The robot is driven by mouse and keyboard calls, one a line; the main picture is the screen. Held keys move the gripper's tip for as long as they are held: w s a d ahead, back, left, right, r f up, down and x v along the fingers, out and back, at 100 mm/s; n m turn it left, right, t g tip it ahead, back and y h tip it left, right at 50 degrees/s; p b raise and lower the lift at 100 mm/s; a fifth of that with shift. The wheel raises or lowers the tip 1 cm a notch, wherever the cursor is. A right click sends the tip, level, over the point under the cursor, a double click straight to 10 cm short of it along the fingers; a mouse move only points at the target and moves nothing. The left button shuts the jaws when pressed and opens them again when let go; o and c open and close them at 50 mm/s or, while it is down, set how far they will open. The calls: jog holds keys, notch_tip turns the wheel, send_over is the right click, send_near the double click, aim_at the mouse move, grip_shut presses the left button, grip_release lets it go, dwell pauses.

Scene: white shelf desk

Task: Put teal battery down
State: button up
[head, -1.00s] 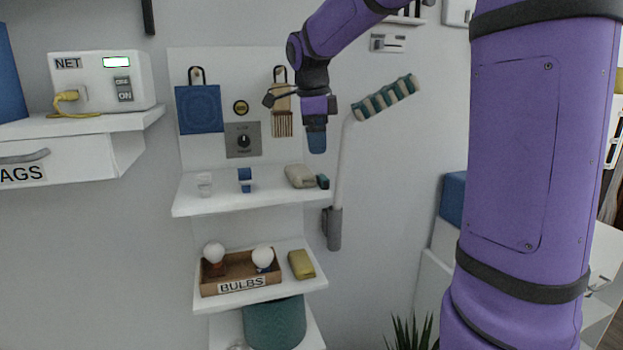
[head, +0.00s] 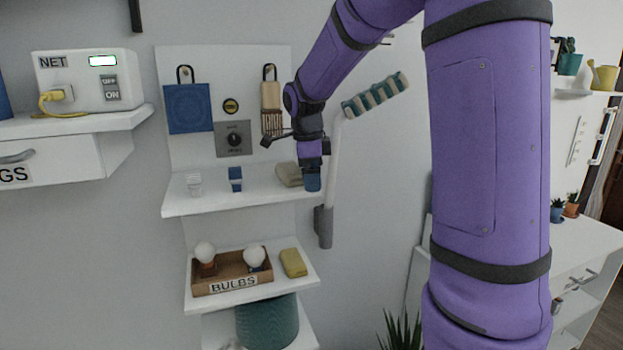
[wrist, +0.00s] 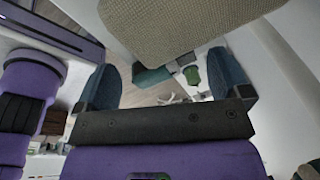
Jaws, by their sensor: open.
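My gripper (head: 312,186) is down at the right end of the upper white shelf (head: 225,200), beside a beige folded cloth (head: 289,174). Its blue fingertips are apart in the wrist view (wrist: 168,82). A small teal piece (wrist: 152,77) shows between them there, just past the cloth's edge. It looks like the teal battery, but I cannot tell whether it rests on the shelf or touches a finger. In the head view my fingers hide the spot where the battery lies. The cloth fills the top of the wrist view (wrist: 175,25).
A clear glass (head: 195,184) and a blue item (head: 235,179) stand left on the upper shelf. A bulbs box (head: 232,272) and a yellow cloth (head: 293,262) are on the shelf below.

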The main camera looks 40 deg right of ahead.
jog(key=c, duration=1)
jog(key=shift+r, duration=0.1)
jog(key=shift+r, duration=0.5)
jog(key=r, duration=0.2)
jog(key=shift+s+a+r, duration=0.1)
jog(key=shift+s+r, duration=0.2)
jog(key=s+a, duration=0.1)
jog(key=s, duration=0.4)
jog(key=s+a+r, duration=0.1)
jog(key=s+a, duration=0.1)
jog(key=s, duration=0.3)
jog(key=s+a, duration=0.1)
jog(key=s, duration=0.3)
jog(key=shift+s+a+r, duration=0.15)
jog(key=shift+s, duration=0.25)
